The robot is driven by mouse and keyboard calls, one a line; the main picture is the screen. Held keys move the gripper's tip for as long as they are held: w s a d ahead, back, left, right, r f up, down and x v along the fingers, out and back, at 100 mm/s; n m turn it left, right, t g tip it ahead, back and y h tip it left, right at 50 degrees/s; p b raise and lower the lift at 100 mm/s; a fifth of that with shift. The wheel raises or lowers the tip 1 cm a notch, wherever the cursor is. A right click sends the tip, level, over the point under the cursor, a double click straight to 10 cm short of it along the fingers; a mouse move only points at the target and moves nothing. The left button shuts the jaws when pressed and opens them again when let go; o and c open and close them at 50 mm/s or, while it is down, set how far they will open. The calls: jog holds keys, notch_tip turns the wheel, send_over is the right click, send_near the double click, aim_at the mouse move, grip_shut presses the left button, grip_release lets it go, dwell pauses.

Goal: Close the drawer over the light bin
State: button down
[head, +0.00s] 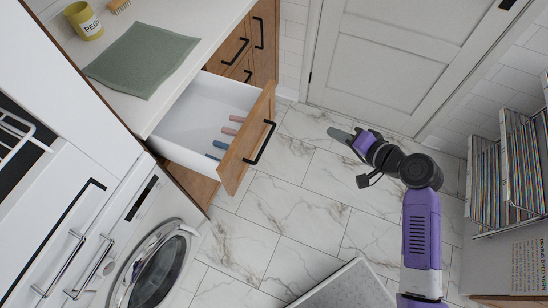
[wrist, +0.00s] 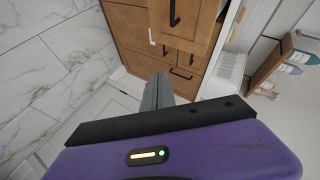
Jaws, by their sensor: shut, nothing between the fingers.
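A white-sided drawer with a wooden front (head: 248,140) stands pulled out from the cabinet under the counter in the head view. Its black bar handle (head: 260,143) faces right, and several small pink and blue things lie inside. In the wrist view, a wooden front with a black handle (wrist: 185,22) juts out at the top. My gripper (head: 337,133) is to the right of the drawer front, apart from it, above the tiled floor. Its grey fingers (wrist: 157,90) are shut and empty in the wrist view. I cannot make out a light bin.
A counter (head: 150,112) holds a green cloth (head: 143,58) and a yellow cup (head: 84,21). A washing machine (head: 150,260) stands at lower left. A white door (head: 375,65) is behind my arm, and a rack (head: 505,170) stands at right. Tiled floor lies between drawer and gripper.

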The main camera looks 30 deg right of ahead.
jog(key=s+a+f+g+y, duration=0.1)
jog(key=s+a+g+y, duration=0.15)
jog(key=a+y, duration=0.5)
jog(key=w+a+f+h+p, duration=0.1)
jog(key=w+a+f, duration=0.4)
jog(key=w+a, duration=0.3)
jog(key=shift+w+a+f+n+p, duration=0.2)
jog(key=shift+w+a+n+p, duration=0.15)
jog(key=shift+w, duration=0.4)
jog(key=shift+h, duration=0.25)
jog(key=w+a+b, duration=0.2)
jog(key=w+a, duration=0.2)
jog(key=w, duration=0.2)
jog(key=w+a+b, duration=0.2)
jog(key=w+a, duration=0.3)
jog(key=w, duration=0.2)
jog(key=w+a+b, duration=0.2)
jog(key=w+a, duration=0.3)
jog(key=w, duration=0.2)
jog(key=shift+w+a+f, duration=0.1)
jog(key=shift+w+a, duration=0.05)
jog(key=shift+a, duration=0.1)
jog(key=shift+w+a, duration=0.35)
jog(key=shift+w, duration=0.2)
jog(key=shift+r+t, duration=0.25)
